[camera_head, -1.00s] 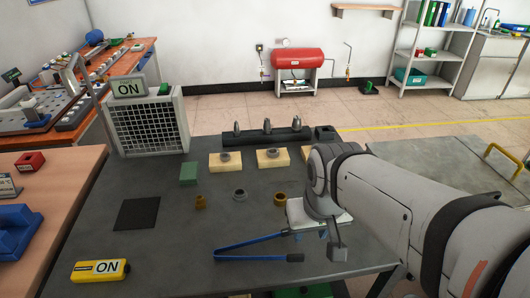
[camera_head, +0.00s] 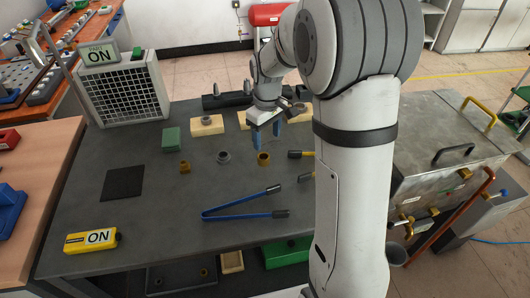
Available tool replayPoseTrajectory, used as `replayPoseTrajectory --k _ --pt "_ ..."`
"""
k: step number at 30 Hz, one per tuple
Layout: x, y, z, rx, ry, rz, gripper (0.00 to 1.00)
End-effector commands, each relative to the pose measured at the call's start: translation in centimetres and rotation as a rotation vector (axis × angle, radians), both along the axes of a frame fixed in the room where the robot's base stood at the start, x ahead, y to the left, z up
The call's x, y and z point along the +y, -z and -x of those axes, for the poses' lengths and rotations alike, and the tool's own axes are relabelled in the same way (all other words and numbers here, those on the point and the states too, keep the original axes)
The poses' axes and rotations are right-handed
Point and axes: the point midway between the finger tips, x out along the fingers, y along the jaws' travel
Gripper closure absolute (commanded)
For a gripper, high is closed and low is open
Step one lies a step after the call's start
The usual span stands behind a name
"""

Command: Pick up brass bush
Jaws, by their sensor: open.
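Two brass-coloured pieces stand on the dark table in the head view. One is a short hollow brass bush (camera_head: 263,159) with an open top. The other is a smaller brass piece (camera_head: 185,167) further left. I cannot tell for sure which one the task names. My gripper (camera_head: 266,134) points down with its blue-tipped fingers apart and empty. It appears above and slightly behind the right-hand brass bush, apart from it. My arm hides the table's right part.
A grey ring (camera_head: 223,157) sits between the brass pieces. Blue-handled tongs (camera_head: 240,206) lie in front. A green block (camera_head: 171,139), cream blocks (camera_head: 206,125) and a dark pad (camera_head: 122,182) are around.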

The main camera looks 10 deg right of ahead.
Motion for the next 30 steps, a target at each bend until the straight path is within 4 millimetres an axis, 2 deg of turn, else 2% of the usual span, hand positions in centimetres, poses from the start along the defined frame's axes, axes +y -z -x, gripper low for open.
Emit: replayPoseTrajectory --k 11,18,27,30 --pt "0.5 4.0 -0.5 0.006 -0.01 -0.001 0.39" --pt "1.0 7.4 -0.8 0.006 -0.008 0.0 0.39" --pt "1.1 8.0 -0.8 0.004 -0.009 0.0 0.39" --pt "1.1 8.0 -0.8 0.004 -0.009 0.0 0.46"
